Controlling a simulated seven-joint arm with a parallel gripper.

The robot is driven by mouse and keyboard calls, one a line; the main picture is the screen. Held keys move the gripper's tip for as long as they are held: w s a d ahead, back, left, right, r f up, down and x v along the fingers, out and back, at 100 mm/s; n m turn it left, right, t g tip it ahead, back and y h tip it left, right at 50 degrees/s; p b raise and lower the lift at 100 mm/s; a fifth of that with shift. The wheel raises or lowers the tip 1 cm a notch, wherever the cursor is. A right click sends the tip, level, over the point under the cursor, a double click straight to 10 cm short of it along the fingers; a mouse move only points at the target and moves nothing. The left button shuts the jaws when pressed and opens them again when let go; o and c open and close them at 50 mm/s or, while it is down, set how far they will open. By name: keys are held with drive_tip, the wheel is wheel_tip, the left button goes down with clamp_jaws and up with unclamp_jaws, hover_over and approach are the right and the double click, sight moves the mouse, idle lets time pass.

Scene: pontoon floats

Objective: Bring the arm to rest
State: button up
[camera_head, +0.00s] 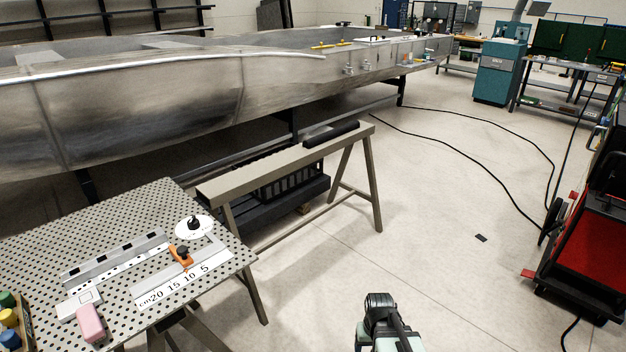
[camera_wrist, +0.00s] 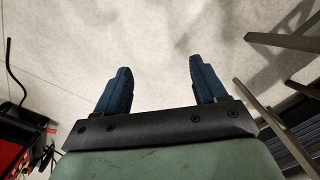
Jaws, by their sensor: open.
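My gripper (camera_wrist: 158,88) shows in the wrist view with its two dark blue fingers spread apart. Nothing is between them, only pale concrete floor beyond. In the head view, part of my arm (camera_head: 384,325) stands at the bottom centre, over open floor, to the right of the perforated table (camera_head: 150,215). The fingers cannot be made out in the head view. My gripper is apart from the table and the things on it.
The perforated table holds an orange clamp (camera_head: 181,256), a white disc (camera_head: 194,227), a ruler (camera_head: 185,278) and a pink block (camera_head: 90,323). A sawhorse (camera_head: 290,160) stands behind it, before a metal pontoon (camera_head: 200,95). A red cart (camera_head: 588,250) stands right. Cables cross the floor.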

drive_tip(key=s+f+g, duration=0.3)
drive_tip(key=s+f, duration=0.6)
drive_tip(key=s, duration=0.5)
drive_tip(key=s+f+g, duration=0.3)
drive_tip(key=s+f, duration=0.6)
drive_tip(key=s, duration=0.5)
drive_tip(key=shift+s+f, duration=0.2)
drive_tip(key=shift+f, duration=0.2)
